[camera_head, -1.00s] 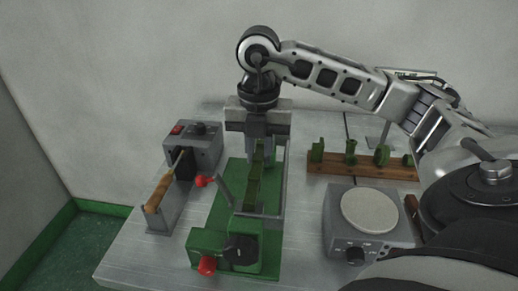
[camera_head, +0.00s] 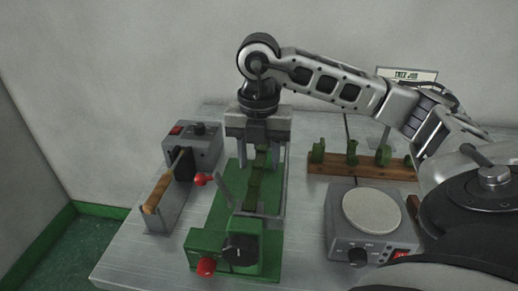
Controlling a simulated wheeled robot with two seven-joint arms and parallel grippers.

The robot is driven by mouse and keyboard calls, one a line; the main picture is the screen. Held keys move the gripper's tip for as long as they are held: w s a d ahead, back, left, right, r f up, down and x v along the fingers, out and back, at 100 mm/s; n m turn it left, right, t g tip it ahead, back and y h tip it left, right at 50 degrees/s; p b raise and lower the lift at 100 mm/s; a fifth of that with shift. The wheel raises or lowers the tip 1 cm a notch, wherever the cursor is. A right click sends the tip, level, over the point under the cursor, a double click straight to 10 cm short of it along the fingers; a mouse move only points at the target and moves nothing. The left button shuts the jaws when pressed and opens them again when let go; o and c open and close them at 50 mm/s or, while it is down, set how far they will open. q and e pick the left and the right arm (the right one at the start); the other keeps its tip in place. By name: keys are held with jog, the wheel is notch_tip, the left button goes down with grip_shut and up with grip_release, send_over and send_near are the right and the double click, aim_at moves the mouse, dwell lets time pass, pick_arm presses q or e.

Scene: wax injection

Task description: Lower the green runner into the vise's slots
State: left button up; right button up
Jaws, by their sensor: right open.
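The green vise (camera_head: 215,240) stands on the table, with a black knob and red-tipped levers. The long dark green runner (camera_head: 254,188) lies lengthwise in the vise between its upright walls. Its near end is by the front wall. Whether it is fully seated in the slots I cannot tell. My right gripper (camera_head: 261,162) points down over the runner's far end. Its fingers are spread, one on each side of the runner, and hold nothing that I can see. My left gripper is out of view.
A soldering tool with a wooden handle (camera_head: 158,193) rests on a grey unit (camera_head: 196,150) to the left. To the right are a hot plate (camera_head: 371,212) and a wooden rack (camera_head: 350,168) with several green pieces. A small sign (camera_head: 407,75) stands at the back.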

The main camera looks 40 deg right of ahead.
aim_at(259, 160)
pick_arm(q)
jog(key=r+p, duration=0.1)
jog(key=p, duration=0.2)
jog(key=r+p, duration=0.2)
jog(key=p, duration=0.1)
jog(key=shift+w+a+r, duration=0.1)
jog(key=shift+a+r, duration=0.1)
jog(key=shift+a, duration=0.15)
pick_arm(e)
notch_tip(259, 160, up, 16)
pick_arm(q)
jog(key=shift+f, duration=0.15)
